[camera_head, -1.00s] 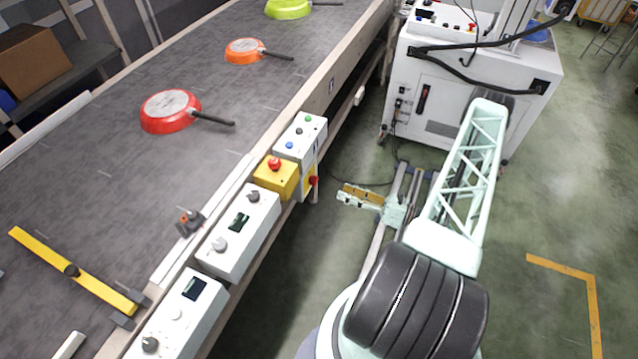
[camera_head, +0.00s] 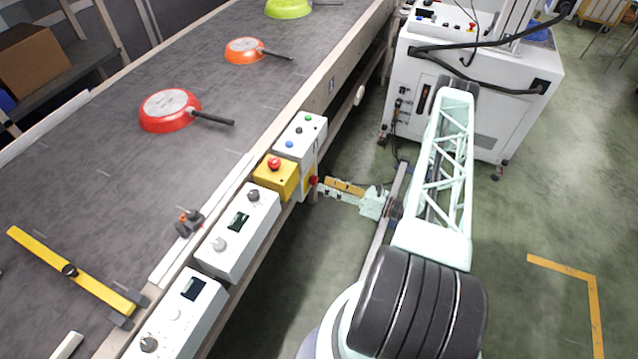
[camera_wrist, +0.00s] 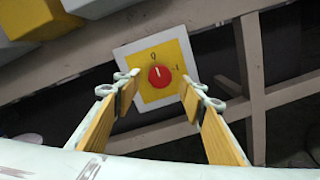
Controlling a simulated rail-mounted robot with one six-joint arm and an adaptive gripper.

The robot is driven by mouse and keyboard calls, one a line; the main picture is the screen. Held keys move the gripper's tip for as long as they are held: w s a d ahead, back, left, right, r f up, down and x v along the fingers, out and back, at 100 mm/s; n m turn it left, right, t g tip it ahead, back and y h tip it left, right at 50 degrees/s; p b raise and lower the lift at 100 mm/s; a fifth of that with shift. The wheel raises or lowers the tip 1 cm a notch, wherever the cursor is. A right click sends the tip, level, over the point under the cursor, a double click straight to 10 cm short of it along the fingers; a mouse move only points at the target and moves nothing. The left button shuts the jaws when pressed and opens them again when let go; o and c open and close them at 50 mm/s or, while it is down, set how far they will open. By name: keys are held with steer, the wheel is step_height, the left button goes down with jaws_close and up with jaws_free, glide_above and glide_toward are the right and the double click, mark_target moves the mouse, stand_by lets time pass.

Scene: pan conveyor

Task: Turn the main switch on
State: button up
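The main switch (camera_wrist: 160,76) is a round red knob on a yellow plate with a white border, marked 0 at the top and 1 at the right. The pale line on the knob points up toward the 0. In the head view the red knob (camera_head: 313,181) shows on the side of the conveyor, below the yellow emergency-stop box. My gripper (camera_wrist: 160,82) is open, with one finger on each side of the knob in the wrist view, apart from it. In the head view my gripper (camera_head: 325,190) is close to the switch, its tips partly hidden by the conveyor's side.
The yellow box (camera_head: 277,175) with a red button and white control boxes (camera_head: 238,232) line the conveyor's edge. Red (camera_head: 170,110), orange (camera_head: 245,50) and green pans lie on the belt. A white cabinet (camera_head: 470,100) stands behind my arm. Floor to the right is clear.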

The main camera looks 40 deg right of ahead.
mark_target(313, 180)
steer(key=shift+x, duration=2.05)
steer(key=shift+c, duration=0.5)
steer(key=c, duration=0.7)
